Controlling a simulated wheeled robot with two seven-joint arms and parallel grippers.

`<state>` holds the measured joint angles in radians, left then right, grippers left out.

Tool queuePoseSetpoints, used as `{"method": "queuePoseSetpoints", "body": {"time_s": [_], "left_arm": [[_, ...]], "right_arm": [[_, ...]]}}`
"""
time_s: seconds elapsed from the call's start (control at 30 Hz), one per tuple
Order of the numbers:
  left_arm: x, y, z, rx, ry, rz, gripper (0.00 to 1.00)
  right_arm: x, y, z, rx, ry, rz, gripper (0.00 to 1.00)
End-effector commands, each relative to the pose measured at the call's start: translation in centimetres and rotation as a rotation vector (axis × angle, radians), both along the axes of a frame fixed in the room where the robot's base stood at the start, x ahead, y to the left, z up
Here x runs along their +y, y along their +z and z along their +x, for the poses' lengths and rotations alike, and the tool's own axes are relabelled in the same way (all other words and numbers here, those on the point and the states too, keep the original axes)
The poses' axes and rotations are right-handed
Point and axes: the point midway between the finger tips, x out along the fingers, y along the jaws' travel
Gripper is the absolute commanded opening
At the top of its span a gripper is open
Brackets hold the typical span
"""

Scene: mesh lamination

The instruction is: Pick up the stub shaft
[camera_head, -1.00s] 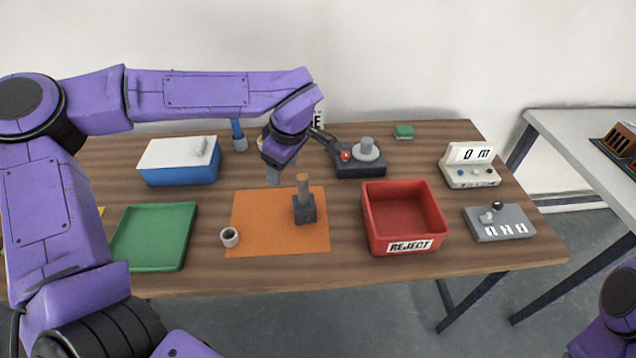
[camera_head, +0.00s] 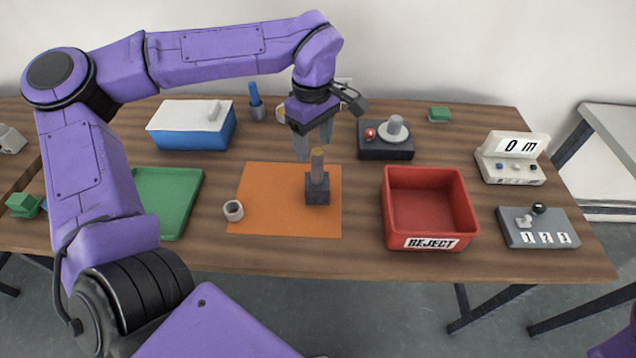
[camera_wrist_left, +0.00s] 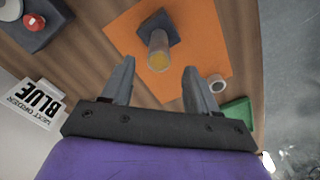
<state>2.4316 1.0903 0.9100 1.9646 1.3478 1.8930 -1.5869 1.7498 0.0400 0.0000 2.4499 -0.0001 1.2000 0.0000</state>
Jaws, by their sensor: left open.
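The stub shaft (camera_head: 317,165) is a short upright rod with a tan top, standing in a dark square block (camera_head: 317,190) on an orange mat (camera_head: 265,200). My left gripper (camera_head: 314,148) is open above and slightly behind the shaft, fingers pointing down. In the left wrist view the shaft (camera_wrist_left: 158,52) shows just beyond the gap between the open fingertips (camera_wrist_left: 158,70), with nothing between them. The block (camera_wrist_left: 162,22) and mat (camera_wrist_left: 205,30) show there too. Only a sliver of my right arm shows at the lower right of the head view; its gripper is out of sight.
A small grey ring (camera_head: 233,210) lies on the mat's left edge. A green tray (camera_head: 170,200) is to the left, a red REJECT bin (camera_head: 430,210) to the right. Behind are a blue box (camera_head: 190,128) and a dark device with a red button (camera_head: 385,145).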

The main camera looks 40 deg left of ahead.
Motion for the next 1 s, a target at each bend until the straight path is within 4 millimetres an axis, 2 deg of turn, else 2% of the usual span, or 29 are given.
{"method": "queuePoseSetpoints", "body": {"time_s": [0.17,0.4,0.67,0.7,0.87,1.0], "left_arm": [[-0.2,-2.1,0.1,0.003,-0.003,-0.001,0.59],[-0.7,-6.2,0.3,0.002,-0.002,-0.001,0.59],[-0.7,-6.8,0.3,-0.002,-0.002,0.0,0.59],[-0.7,-6.8,0.3,-0.002,-0.002,0.0,0.53],[-0.7,-6.8,0.3,-0.001,-0.002,0.0,0.01],[-0.7,-6.8,0.3,-0.001,-0.002,0.0,0.0]], "right_arm": [[0.0,0.4,0.0,0.0,0.0,0.0,0.43],[0.0,1.1,0.0,0.0,0.0,0.0,0.43],[0.0,1.0,0.0,0.0,0.0,0.0,0.43],[0.0,1.0,0.0,0.0,0.0,0.0,0.43],[0.0,1.0,0.0,0.0,0.0,0.0,0.43],[0.0,1.0,0.0,0.0,0.0,0.0,0.43]]}}
